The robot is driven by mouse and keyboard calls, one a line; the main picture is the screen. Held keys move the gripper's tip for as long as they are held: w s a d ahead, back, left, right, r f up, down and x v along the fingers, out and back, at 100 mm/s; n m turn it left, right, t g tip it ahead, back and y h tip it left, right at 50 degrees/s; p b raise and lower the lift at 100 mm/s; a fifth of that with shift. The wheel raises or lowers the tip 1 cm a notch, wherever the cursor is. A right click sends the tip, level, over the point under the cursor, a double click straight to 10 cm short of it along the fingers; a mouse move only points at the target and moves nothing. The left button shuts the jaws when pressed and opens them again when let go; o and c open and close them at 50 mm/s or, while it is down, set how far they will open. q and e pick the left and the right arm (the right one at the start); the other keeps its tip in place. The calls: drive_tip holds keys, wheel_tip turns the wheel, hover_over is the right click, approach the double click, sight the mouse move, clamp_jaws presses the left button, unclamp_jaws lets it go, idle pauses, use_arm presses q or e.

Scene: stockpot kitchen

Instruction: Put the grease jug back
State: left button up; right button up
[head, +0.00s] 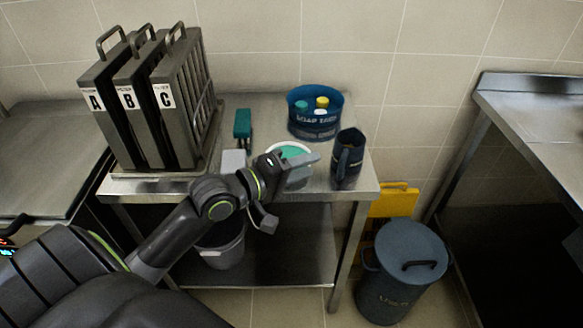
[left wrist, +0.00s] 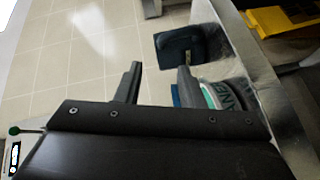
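The grease jug (head: 347,163) looks like a dark blue jug with a handle, upright near the right front corner of the steel table (head: 358,190). In the left wrist view a dark blue shape (left wrist: 178,46), apparently the jug, lies beyond the fingertips. My left gripper (head: 308,161) is over the table just left of the jug, apart from it. In the left wrist view its two fingers (left wrist: 158,72) are spread with nothing between them. My right gripper is in neither view.
A round green-and-white container (head: 290,149) sits behind and beside my left gripper. A blue tub with bottles (head: 315,125) stands behind. Filters A, B and C (head: 145,105) stand at left. A lidded bin (head: 403,268) and yellow object (head: 396,198) are right of the table.

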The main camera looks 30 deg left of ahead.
use_arm(q)
drive_tip(key=v, duration=0.3)
drive_tip(key=shift+s, duration=0.15)
idle(0.5)
